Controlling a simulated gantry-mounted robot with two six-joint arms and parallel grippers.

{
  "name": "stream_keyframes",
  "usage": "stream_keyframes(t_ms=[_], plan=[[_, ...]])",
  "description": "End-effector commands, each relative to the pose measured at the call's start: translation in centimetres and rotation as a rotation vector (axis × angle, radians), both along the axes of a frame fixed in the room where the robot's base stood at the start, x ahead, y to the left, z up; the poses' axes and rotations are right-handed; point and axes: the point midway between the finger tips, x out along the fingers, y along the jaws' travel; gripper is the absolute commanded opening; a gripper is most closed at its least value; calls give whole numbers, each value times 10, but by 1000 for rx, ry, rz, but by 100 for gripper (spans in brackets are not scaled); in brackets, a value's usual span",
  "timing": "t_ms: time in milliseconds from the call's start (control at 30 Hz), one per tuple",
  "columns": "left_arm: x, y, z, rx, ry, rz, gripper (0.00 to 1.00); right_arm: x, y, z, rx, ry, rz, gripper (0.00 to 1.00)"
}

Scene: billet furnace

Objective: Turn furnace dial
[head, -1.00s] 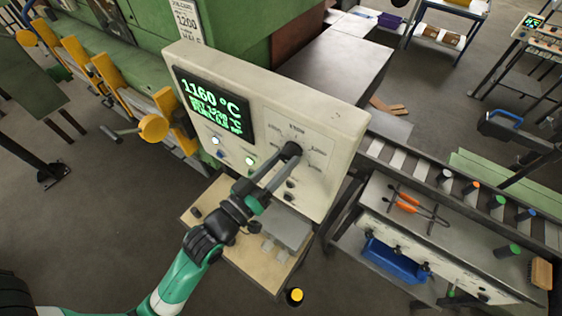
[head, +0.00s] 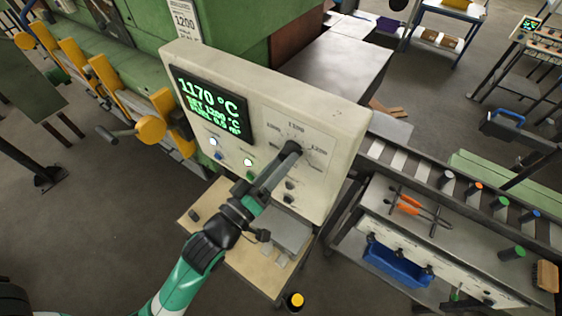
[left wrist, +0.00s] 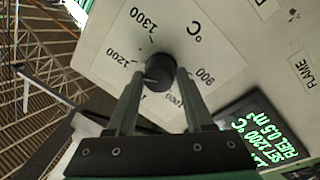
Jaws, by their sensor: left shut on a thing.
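The black furnace dial (left wrist: 160,70) sits on a white scale plate with temperature marks in the left wrist view. My left gripper (head: 287,152) is shut on it, one finger on each side, and its fingers partly hide the dial in the head view. The dial is on the front of the cream control panel (head: 335,105). The green display (head: 212,103) reads 1170 °C in the head view, and the left wrist view shows a set value of 1200 °C on it. My right gripper is in neither view.
Indicator lamps and buttons (head: 249,162) sit below the display, close to my left gripper. A small wooden table (head: 240,262) stands under the panel. To the right are a roller conveyor (head: 400,165) and a bench with orange-handled tongs (head: 410,207).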

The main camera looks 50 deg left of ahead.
Motion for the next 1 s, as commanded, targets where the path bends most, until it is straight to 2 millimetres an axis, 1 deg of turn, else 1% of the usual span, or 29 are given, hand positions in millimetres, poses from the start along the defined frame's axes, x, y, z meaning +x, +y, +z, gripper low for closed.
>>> stream_keyframes(t_ms=[67,100,167,200,233,533,633,767,867,900,1000], plan=[[0,0,1,0,-2,-1,0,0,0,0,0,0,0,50],[0,0,1,0,-2,-1,59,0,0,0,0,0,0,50],[0,0,1,0,-2,-1,70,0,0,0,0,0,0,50],[0,0,1,0,-2,-1,77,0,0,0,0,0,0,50],[0,0,1,0,-2,-1,82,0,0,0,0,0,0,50],[-1,0,0,1,0,-1,82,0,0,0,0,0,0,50],[-8,-2,-3,1,1,-1,82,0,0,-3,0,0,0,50],[-32,-7,-8,1,2,-1,82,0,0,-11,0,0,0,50],[-58,-12,-13,1,3,-3,82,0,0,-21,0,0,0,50],[-66,-13,-8,1,7,0,82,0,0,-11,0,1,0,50],[-85,-17,-8,2,8,-2,82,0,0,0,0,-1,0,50]])
